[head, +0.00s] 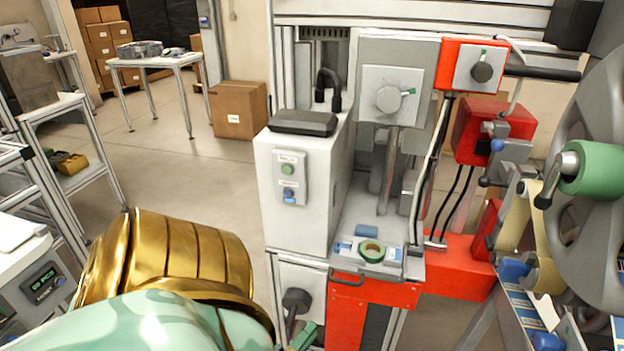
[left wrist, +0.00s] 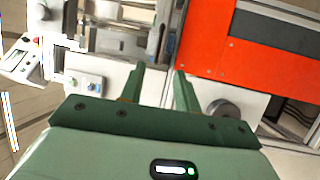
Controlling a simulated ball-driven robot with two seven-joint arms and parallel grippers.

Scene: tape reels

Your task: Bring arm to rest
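My left arm, gold and pale green, fills the lower left of the head view. Only a small green part of my left gripper (head: 302,338) shows there, low in front of the machine. In the left wrist view the two green fingers of the left gripper (left wrist: 158,80) stand apart with nothing between them. The machine's white and red panels lie beyond them. My right gripper is in neither view. A small green-rimmed tape roll (head: 372,251) lies on the machine's ledge.
A grey and red machine (head: 300,230) stands close ahead, with a large grey reel (head: 595,235) and green hub (head: 600,170) at right. A control unit (head: 42,282) is at lower left. Open floor (head: 180,150) leads to a white table (head: 165,61) and a cardboard box (head: 238,108).

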